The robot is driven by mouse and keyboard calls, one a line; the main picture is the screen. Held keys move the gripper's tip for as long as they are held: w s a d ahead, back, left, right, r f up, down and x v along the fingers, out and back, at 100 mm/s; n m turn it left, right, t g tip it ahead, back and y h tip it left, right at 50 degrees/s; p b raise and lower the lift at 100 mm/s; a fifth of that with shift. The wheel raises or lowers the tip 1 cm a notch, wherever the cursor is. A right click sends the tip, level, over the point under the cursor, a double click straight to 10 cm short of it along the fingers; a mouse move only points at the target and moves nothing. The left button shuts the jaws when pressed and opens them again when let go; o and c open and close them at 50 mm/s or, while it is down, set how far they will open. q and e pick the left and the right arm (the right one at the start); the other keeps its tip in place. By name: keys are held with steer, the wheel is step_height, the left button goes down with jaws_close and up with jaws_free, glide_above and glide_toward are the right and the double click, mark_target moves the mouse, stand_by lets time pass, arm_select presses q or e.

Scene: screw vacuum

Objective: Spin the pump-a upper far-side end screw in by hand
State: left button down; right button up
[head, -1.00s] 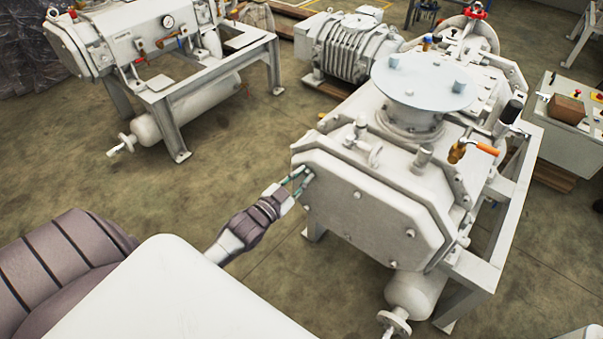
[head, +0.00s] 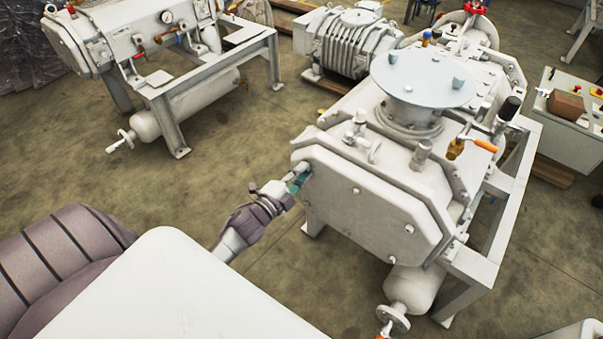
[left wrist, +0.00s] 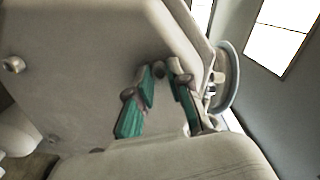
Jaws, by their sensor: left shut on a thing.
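The pale pump (head: 345,205) stands on its frame right of centre in the head view, with its flat end cover towards me. My left gripper (head: 301,178) is at the cover's upper left corner. Its teal finger pads are closed in around the end screw there, which the fingers hide in the head view. In the left wrist view the dark, small screw (left wrist: 160,70) shows between the tips of the left gripper (left wrist: 163,73), against the pale cover. I cannot tell how deep the screw sits. My right gripper is not seen.
Other screws (head: 357,191) sit on the end cover. A handwheel (head: 393,318) sticks out low at the front. A second pump (head: 130,45) stands at the back left. The floor (head: 215,190) between the two machines is clear.

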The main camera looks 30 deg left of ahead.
arm_select(q)
steer(key=shift+s+f+m, duration=0.1)
steer(key=shift+f+m, duration=0.1)
steer(key=shift+m, duration=0.4)
steer(key=c, duration=1.1)
jaws_free()
steer(key=shift+r, duration=0.1)
steer(key=s, duration=0.8)
steer(key=s+a, duration=0.1)
steer(key=s, duration=0.3)
